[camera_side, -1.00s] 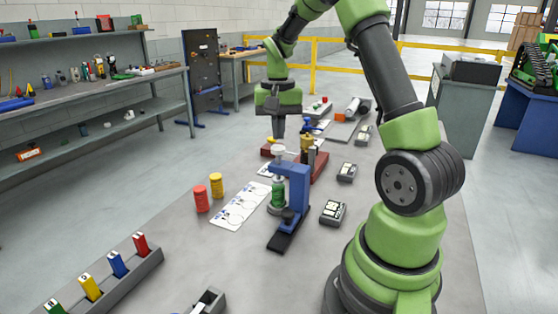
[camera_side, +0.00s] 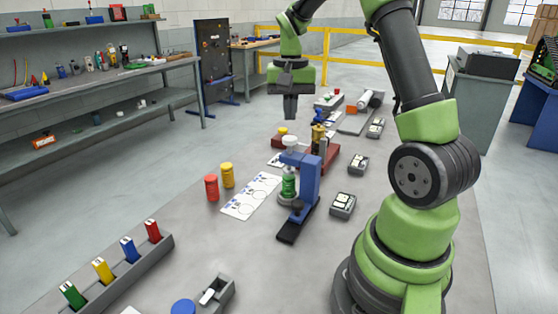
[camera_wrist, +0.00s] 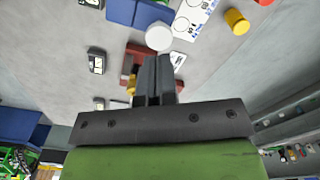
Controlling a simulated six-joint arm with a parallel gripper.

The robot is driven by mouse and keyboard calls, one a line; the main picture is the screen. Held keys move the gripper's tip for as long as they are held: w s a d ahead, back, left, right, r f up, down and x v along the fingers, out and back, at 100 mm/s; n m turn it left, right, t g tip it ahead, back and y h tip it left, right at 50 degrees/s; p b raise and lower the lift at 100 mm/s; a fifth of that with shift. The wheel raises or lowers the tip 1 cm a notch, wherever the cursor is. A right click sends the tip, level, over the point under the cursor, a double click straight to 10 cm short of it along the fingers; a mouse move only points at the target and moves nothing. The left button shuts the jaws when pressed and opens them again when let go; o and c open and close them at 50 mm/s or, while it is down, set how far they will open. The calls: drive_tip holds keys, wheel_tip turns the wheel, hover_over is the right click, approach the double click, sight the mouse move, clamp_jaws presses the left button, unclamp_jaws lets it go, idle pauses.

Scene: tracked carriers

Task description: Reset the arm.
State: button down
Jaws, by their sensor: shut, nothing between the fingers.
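My gripper (camera_side: 291,108) is shut and empty in the side view, pointing down in the air above the far part of the work table. In the wrist view my gripper (camera_wrist: 156,62) shows its dark fingers closed together. Below and near it in the side view are a dark red fixture (camera_side: 322,166) with a brass-coloured piece (camera_side: 318,134), and a blue press-like stand (camera_side: 308,184) with a green cylinder (camera_side: 288,183) and a white round top (camera_side: 291,142). The fingers appear clear of these things.
A red cylinder (camera_side: 211,188) and a yellow cylinder (camera_side: 227,175) stand beside a white marked sheet (camera_side: 250,197). A grey rack (camera_side: 122,279) holds several coloured blocks at front left. Small grey devices (camera_side: 343,206) lie on the right. The table's left middle is clear.

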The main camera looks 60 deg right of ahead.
drive_tip(key=s+a+r+n+t, duration=0.4)
drive_tip(key=a+r, duration=0.5)
drive_tip(key=a, duration=0.4)
drive_tip(key=s+a+n+t+y, duration=0.2)
drive_tip(key=s+a+n+t, duration=0.1)
drive_tip(key=s+a, duration=0.5)
drive_tip(key=shift+s+a+r+n, duration=0.2)
drive_tip(key=shift+s+a+n, duration=0.15)
drive_tip(key=shift+n, duration=0.15)
